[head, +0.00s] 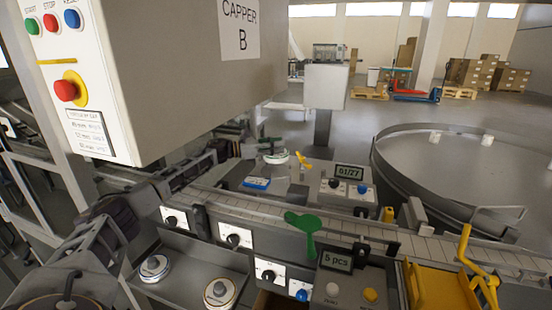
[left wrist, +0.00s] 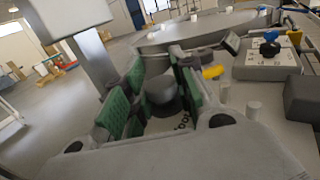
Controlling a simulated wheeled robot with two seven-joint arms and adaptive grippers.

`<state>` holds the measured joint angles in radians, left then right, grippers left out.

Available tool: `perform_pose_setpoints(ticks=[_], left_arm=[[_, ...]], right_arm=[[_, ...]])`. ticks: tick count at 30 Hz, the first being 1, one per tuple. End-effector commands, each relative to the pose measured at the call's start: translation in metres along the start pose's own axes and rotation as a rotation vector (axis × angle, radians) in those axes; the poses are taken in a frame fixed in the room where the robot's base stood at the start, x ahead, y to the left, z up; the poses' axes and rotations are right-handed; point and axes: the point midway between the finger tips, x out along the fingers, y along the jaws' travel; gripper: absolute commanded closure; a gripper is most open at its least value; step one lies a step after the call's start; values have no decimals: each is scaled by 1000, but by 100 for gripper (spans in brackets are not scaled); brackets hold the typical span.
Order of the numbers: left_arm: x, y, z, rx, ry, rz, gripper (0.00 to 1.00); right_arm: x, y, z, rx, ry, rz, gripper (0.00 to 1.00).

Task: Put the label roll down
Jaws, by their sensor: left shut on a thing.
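My left gripper (head: 272,150) reaches in from the left to the deck behind the conveyor. In the left wrist view its green-padded fingers (left wrist: 157,82) stand on both sides of a short, pale grey round thing (left wrist: 160,89), seemingly the label roll, and are shut on it. In the head view the roll (head: 276,158) is a small whitish disc between the fingers, low over the deck. Whether it touches the deck or a spindle cannot be told.
A yellow wing knob (head: 304,160) is close to the right of the gripper. A control box (head: 345,190) reading 01/27 stands farther right. The Capper B cabinet (head: 185,70) overhangs the left.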

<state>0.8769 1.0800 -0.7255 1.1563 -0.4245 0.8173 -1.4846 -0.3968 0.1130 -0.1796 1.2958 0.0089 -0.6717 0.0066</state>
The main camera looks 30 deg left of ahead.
Motion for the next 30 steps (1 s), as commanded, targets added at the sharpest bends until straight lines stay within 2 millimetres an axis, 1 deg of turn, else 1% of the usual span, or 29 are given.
perform_pose_setpoints(ticks=[5,12,15,20,30], left_arm=[[0,0,-10,-2,1,0,100],[0,0,-40,-3,1,-1,100],[0,0,-47,-2,-1,-1,100],[0,0,-49,0,-1,0,100],[0,0,-50,0,-1,0,100]], right_arm=[[0,0,0,0,-1,0,60],[-5,-1,-8,0,-1,-2,60],[-7,-2,-12,-1,3,-2,60],[-8,-2,-14,0,5,-3,60],[-6,-3,-4,0,-12,-4,60]])
